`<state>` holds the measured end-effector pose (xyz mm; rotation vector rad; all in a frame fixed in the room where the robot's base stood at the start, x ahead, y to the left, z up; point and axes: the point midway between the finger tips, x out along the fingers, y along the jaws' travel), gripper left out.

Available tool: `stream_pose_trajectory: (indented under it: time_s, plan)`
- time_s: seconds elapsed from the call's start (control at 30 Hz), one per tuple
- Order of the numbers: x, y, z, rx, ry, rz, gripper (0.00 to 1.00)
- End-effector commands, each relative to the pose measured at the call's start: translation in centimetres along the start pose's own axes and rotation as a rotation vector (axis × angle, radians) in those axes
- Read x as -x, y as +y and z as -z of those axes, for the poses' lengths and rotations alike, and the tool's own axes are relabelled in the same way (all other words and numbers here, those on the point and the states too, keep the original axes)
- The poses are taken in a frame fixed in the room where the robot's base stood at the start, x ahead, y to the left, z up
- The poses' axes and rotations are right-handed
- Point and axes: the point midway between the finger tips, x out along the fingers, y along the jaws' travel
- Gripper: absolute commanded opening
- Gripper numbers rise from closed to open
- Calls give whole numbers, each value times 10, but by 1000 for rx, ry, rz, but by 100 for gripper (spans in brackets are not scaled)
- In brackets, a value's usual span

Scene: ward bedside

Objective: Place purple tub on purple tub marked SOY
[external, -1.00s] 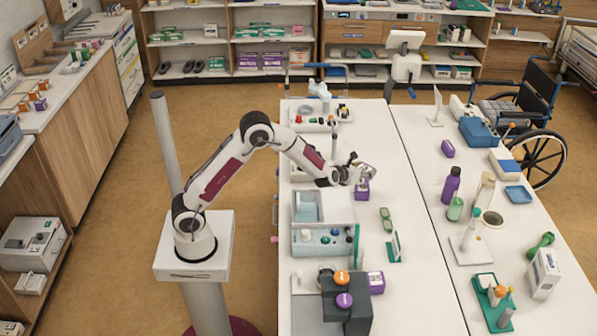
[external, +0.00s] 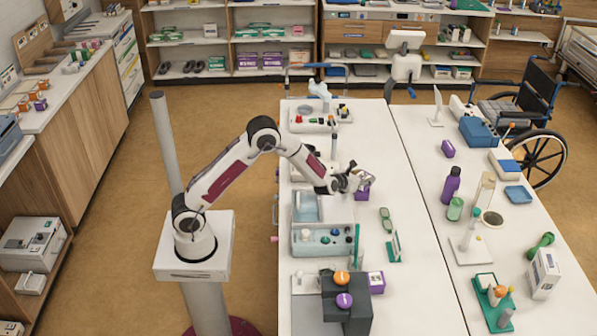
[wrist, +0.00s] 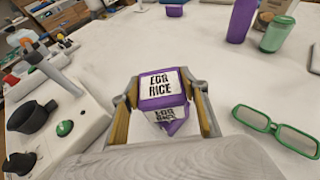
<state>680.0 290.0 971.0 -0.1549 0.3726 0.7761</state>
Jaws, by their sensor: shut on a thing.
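A purple tub (wrist: 158,103) with white labels reading what looks like "EGG RICE" is between my gripper's fingers (wrist: 164,88) in the wrist view. My gripper (external: 358,181) is shut on it above the table. A purple patch shows just below the held tub in the wrist view; I cannot tell if it is another tub. In the external view, purple (external: 362,195) shows directly under my gripper. Another purple tub (external: 448,148) stands on the right table and shows at the wrist view's top (wrist: 174,10). A purple tub with a white label (external: 376,282) sits near the front. No SOY mark is readable.
Green glasses (wrist: 277,130) lie right of the held tub. A tray with dark and green knobs (external: 323,240) is nearer the front. A purple bottle (external: 452,185) and green cup (external: 455,209) stand on the right table. The tabletop behind the tub is clear.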

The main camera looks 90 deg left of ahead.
Motion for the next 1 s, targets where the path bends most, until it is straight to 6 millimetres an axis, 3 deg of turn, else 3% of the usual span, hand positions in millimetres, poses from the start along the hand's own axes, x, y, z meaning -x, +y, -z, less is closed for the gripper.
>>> stream_pose_trajectory:
  time_s: [0.3, 0.33, 0.4, 1.0]
  plan:
    - [-1, 0, 2, 0, -1, -1, 18]
    - [-1, 0, 3, 0, 0, -1, 49]
    - [-1, 0, 2, 0, 0, -1, 61]
    - [7, 0, 0, -1, 1, 0, 61]
